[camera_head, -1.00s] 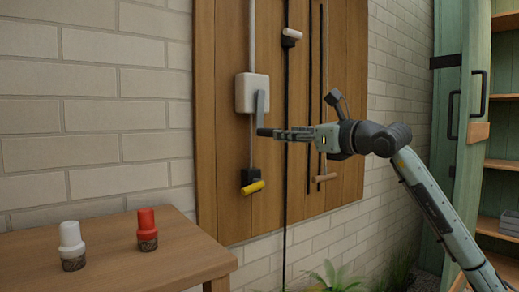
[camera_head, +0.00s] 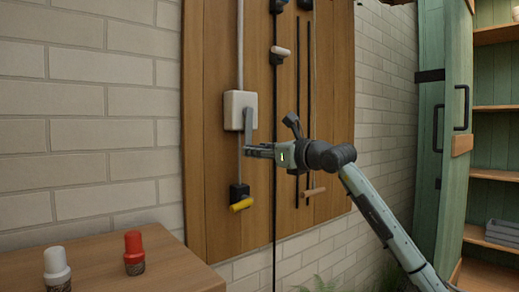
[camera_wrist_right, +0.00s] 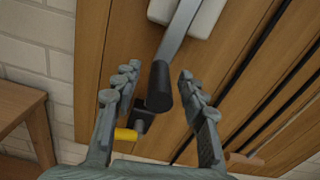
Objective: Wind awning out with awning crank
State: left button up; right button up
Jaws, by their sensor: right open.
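A white gearbox (camera_head: 240,110) is mounted on a wooden wall panel, with a grey crank arm (camera_head: 250,128) hanging down from it. In the right wrist view the crank arm (camera_wrist_right: 181,30) ends in a dark cylindrical grip (camera_wrist_right: 160,87). My right gripper (camera_head: 247,152) is at the lower end of this crank. In the wrist view its two fingers (camera_wrist_right: 158,84) are spread, with the dark grip between them and a visible gap on each side. In the head view the gripper hides most of the grip. My left gripper is not in view.
A yellow handle (camera_head: 242,204) is below the gearbox; a white handle (camera_head: 281,51) and a wooden handle (camera_head: 312,192) are to the right. Dark rods run down the panel (camera_head: 215,190). A wooden table (camera_head: 165,270) holds a white-topped shaker (camera_head: 57,268) and a red-topped one (camera_head: 134,252).

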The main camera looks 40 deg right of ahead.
grip_shut()
dwell(0.3)
dwell(0.3)
